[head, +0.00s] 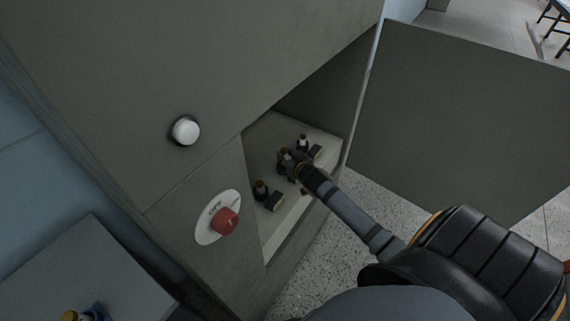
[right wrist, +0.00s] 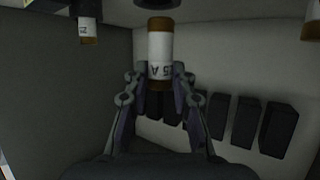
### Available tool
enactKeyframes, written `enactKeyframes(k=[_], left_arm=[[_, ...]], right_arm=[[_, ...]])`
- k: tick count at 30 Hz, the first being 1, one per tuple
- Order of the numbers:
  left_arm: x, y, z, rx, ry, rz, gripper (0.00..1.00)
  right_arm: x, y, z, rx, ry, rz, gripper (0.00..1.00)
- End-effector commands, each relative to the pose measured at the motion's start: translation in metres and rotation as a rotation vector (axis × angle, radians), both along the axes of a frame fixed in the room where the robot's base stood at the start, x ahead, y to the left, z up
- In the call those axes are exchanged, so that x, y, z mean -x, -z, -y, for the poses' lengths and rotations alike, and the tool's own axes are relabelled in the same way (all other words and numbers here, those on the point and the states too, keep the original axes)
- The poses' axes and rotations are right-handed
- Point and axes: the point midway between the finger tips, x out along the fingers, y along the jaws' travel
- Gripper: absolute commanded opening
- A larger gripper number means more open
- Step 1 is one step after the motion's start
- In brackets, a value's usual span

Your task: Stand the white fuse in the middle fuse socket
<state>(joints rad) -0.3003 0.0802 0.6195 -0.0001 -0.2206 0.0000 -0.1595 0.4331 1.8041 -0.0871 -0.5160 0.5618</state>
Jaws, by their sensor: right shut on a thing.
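The white fuse (right wrist: 160,48), with brown end caps and dark print, is between the fingers of my right gripper (right wrist: 160,97) in the right wrist view. The gripper is shut on its near end. The far cap meets or nearly meets a dark round socket (right wrist: 157,4) at the top edge; I cannot tell whether it is seated. In the head view my right gripper (head: 287,163) is inside the open cabinet, at the middle place between two other fuses, one nearer (head: 260,188) and one farther (head: 302,142). My left gripper is not in view.
The cabinet door (head: 455,115) stands open at the right. The front panel carries a white knob (head: 186,131) and a red switch (head: 224,221). Neighbouring fuses show at the left (right wrist: 88,31) and right in the wrist view. Dark blocks (right wrist: 246,122) line the wall behind.

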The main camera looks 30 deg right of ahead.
Motion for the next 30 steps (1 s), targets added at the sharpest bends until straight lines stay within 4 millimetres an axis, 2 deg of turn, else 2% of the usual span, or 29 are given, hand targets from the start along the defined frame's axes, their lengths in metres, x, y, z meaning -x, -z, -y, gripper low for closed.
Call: enactKeyframes(k=[3, 8, 10, 12, 15, 27, 28, 30], left_arm=[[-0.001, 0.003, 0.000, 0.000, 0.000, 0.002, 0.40], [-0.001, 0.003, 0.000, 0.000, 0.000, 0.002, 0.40], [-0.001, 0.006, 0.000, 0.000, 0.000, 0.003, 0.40], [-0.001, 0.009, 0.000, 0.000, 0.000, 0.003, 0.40], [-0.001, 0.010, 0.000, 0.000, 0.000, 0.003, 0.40], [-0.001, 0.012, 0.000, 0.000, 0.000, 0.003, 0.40], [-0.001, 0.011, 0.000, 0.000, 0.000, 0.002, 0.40], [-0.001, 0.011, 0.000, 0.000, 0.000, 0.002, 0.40]], right_arm=[[-0.009, 0.011, 0.004, -0.002, 0.001, 0.001, 0.00], [-0.011, 0.015, 0.005, 0.001, 0.000, 0.000, 0.00], [-0.016, 0.023, 0.008, -0.001, 0.001, 0.000, 0.00], [-0.015, 0.038, 0.007, -0.003, 0.002, -0.003, 0.00], [-0.015, 0.048, 0.007, 0.000, 0.000, -0.001, 0.00], [-0.015, 0.054, 0.007, 0.000, 0.000, 0.000, 0.00], [-0.015, 0.053, 0.007, 0.000, 0.000, 0.000, 0.29], [-0.014, 0.053, 0.007, 0.000, 0.000, -0.001, 0.38]])
